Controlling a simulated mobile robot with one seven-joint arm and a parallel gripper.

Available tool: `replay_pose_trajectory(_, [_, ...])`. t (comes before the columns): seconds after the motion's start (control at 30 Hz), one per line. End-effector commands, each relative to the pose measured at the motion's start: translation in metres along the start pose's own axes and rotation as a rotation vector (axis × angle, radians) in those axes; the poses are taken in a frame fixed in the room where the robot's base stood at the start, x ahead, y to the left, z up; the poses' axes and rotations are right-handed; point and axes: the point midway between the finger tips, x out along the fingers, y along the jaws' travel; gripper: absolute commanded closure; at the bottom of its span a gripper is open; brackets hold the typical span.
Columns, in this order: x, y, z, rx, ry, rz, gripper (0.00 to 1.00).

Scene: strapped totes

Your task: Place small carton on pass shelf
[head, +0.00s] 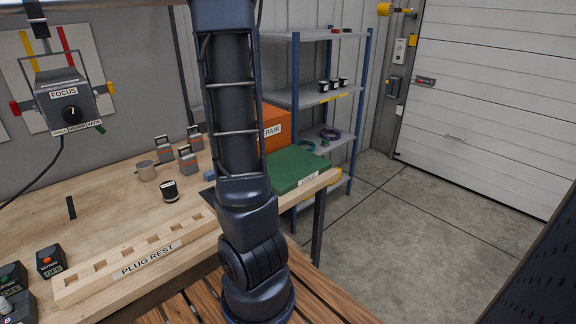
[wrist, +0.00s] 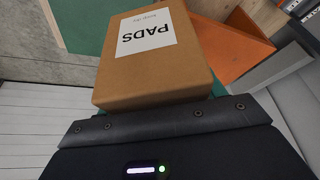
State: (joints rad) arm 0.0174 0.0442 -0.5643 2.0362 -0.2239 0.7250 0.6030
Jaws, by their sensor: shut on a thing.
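A brown small carton (wrist: 150,75) with a white label reading PADS fills the middle of the wrist view. My gripper (wrist: 165,120) shows as a dark bar with bolts at the carton's near edge and is shut on it. The fingertips are hidden. A green surface (wrist: 85,25) shows behind the carton; I cannot tell whether they touch. In the head view my arm rises out of the picture, and neither gripper nor carton shows. A blue-posted shelf rack (head: 325,92) stands behind the bench. No readable label there marks a pass shelf.
The orange bin also shows beside the carton in the wrist view (wrist: 235,45). The floor at right is clear.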

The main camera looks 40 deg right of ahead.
Motion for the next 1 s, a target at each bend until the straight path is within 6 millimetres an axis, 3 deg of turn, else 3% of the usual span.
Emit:
replay_pose_trajectory(0.1, [0.014,0.045,-0.029,0.130,0.000,0.056,0.60])
replay_pose_trajectory(0.3, [0.029,0.116,-0.064,0.326,0.000,0.137,0.60])
replay_pose_trajectory(0.5, [0.036,0.164,-0.082,0.451,0.000,0.188,0.60])
replay_pose_trajectory(0.73, [0.049,0.181,-0.083,0.494,-0.003,0.206,0.60])
replay_pose_trajectory(1.0, [0.100,0.181,-0.061,0.493,-0.003,0.207,0.60])
